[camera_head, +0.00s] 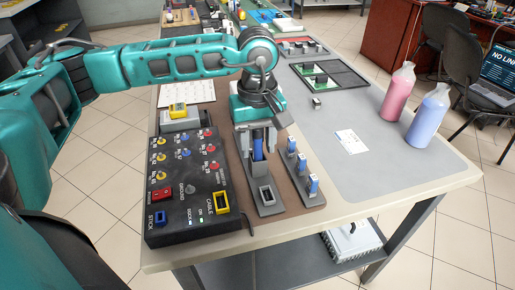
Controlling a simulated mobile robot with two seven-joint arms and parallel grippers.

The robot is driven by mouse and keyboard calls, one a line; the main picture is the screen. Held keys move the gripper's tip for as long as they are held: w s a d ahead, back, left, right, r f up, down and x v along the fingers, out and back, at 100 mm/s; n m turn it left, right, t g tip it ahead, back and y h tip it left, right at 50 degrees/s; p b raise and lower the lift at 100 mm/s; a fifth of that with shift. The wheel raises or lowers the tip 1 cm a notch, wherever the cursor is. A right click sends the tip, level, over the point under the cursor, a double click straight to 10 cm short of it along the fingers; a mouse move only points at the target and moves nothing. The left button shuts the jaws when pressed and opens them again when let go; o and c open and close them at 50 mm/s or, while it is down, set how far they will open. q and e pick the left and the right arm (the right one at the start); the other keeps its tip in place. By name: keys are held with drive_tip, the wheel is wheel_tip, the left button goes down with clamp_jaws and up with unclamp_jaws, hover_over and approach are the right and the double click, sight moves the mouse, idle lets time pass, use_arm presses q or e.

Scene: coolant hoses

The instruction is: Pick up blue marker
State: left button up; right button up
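My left gripper (258,148) points down over the brown mat near the front of the table. A blue upright piece (257,150), which looks like the blue marker, shows between its fingers, above a grey holder (266,207) with a dark framed slot at its front end. I cannot tell whether the fingers touch the blue piece. To the right, a grey rack (307,195) holds several blue-and-white pieces (313,184) in a row. My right gripper is out of view.
A black control box (181,205) with coloured connectors stands left of the holder. A yellow-display device (178,111) is behind it. A pink bottle (397,95) and a blue bottle (428,118) stand at the right edge. The table's right front is mostly clear around a white card (351,141).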

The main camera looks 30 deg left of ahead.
use_arm(q)
clamp_jaws()
drive_tip(key=shift+r, duration=0.1)
idle(0.3)
